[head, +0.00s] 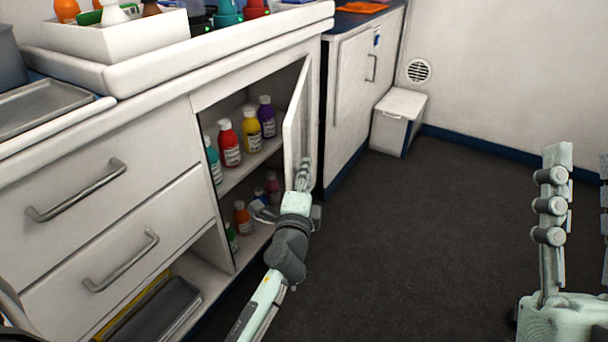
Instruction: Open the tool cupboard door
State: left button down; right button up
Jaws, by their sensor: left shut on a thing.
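The white tool cupboard door (296,112) stands swung well out from the cabinet, seen nearly edge-on. Shelves with colored bottles show in the open cupboard (236,178). My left gripper (303,176) is at the lower part of the door and is shut on it; its fingers hide the exact place of the hold, and no handle shows. My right gripper (580,195) is at the right edge of the view, partly cut off, with its fingers apart and nothing between them.
Drawers with bar handles (76,192) are left of the cupboard. A white box (398,122) stands on the floor beside another cabinet (350,92) at the back. The dark floor (420,235) between my arms is clear. A white tray of bottles (120,45) sits on the counter.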

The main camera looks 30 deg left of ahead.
pick_arm(q)
jog(key=shift+d, duration=0.2)
jog(key=c, duration=1.2)
grip_release()
jog(key=shift+a, duration=0.1)
